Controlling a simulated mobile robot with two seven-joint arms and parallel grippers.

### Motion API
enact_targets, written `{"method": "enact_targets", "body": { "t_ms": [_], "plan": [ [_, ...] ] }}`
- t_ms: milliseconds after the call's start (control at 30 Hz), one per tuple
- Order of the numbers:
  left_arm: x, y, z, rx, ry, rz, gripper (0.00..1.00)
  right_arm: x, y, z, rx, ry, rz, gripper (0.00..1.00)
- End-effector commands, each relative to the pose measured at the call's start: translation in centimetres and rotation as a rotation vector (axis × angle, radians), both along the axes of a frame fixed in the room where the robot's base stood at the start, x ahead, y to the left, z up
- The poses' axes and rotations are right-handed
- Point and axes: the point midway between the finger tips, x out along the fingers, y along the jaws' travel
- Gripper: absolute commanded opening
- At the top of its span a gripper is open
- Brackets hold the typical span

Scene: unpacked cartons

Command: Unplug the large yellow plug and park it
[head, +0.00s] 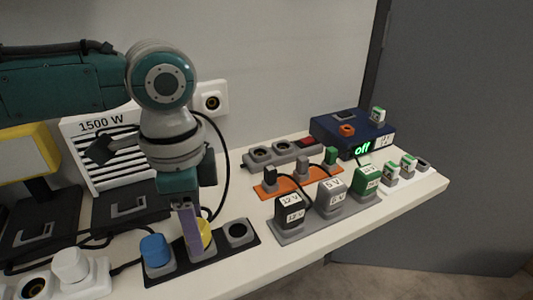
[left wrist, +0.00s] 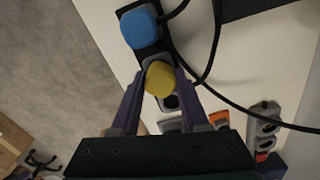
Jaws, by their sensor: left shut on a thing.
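The large yellow plug (head: 206,232) is at the middle place of a short black socket strip (head: 217,251). It also shows in the left wrist view (left wrist: 159,79). My left gripper (head: 193,240) points down over the strip with its fingers on both sides of the yellow plug, shut on it. The fingers hide part of the plug in the head view. Whether the plug is fully seated or slightly raised I cannot tell. A blue plug (head: 156,250) sits at the strip's left end. The right-end socket (head: 238,231) is empty. My right gripper is not in view.
A 1500 W heater (head: 103,124) stands behind on the left, with black cables nearby. A white strip with a white plug (head: 70,265) is at front left. Grey and orange (head: 288,183) strips with several adapters, and a blue box (head: 340,134) reading "off", fill the right side.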

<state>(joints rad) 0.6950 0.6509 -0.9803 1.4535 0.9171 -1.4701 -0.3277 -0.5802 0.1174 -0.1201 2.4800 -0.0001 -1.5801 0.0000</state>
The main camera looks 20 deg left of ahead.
Motion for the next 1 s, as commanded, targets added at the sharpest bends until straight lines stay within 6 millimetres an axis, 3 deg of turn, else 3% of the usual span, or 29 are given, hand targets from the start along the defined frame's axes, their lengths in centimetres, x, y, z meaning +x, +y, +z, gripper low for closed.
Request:
{"method": "enact_targets", "body": {
  "t_ms": [1000],
  "plan": [
    [-0.02, 0.01, -0.09, 0.000, 0.000, 0.000, 0.00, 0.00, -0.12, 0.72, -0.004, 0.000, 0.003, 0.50]
  ]
}}
